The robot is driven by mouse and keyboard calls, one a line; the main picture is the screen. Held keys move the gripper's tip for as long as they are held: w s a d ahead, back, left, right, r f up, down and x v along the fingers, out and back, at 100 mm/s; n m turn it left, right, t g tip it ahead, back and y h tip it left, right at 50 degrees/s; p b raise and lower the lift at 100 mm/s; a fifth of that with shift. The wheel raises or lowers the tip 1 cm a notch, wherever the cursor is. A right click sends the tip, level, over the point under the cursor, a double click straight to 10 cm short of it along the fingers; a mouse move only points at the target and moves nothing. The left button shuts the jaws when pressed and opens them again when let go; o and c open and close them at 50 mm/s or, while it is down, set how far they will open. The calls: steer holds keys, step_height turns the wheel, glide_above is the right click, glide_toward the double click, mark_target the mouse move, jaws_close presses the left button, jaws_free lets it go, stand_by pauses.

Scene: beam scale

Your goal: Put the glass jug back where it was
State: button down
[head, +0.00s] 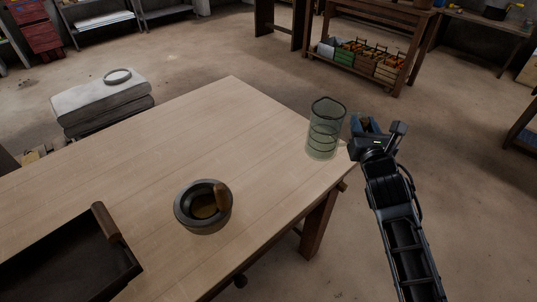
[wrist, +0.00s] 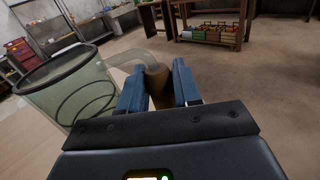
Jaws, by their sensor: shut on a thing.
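The glass jug (head: 323,132) is a clear greenish cylinder with a dark rim and dark ring lines. In the head view it is at the right corner of the wooden table, upright; I cannot tell whether its base touches the top. In the wrist view the jug (wrist: 75,88) is at the left, with a glass arm reaching to a brown handle (wrist: 158,82). My gripper (head: 368,126) is to the right of the jug, past the table's edge. In the wrist view my gripper (wrist: 160,92) has its blue fingers shut on the brown handle.
The wooden table (head: 130,172) also bears a round metal bowl (head: 190,221) with a brown piece in it and a dark tray (head: 75,262) with a wooden handle at the front left. The table's middle and back are clear. A shelf with crates (head: 365,60) stands far behind.

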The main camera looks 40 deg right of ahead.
steer(key=w+f+b, duration=0.9)
steer(key=w+f, duration=0.1)
steer(key=w, duration=0.2)
steer(key=shift+a+f+b, duration=0.35)
steer(key=shift+a+f, duration=0.05)
steer(key=shift+a, duration=0.05)
steer(key=shift+f, duration=0.15)
steer(key=c, duration=0.8)
jaws_free()
steer(key=v, duration=1.2)
steer(key=shift+a, duration=0.1)
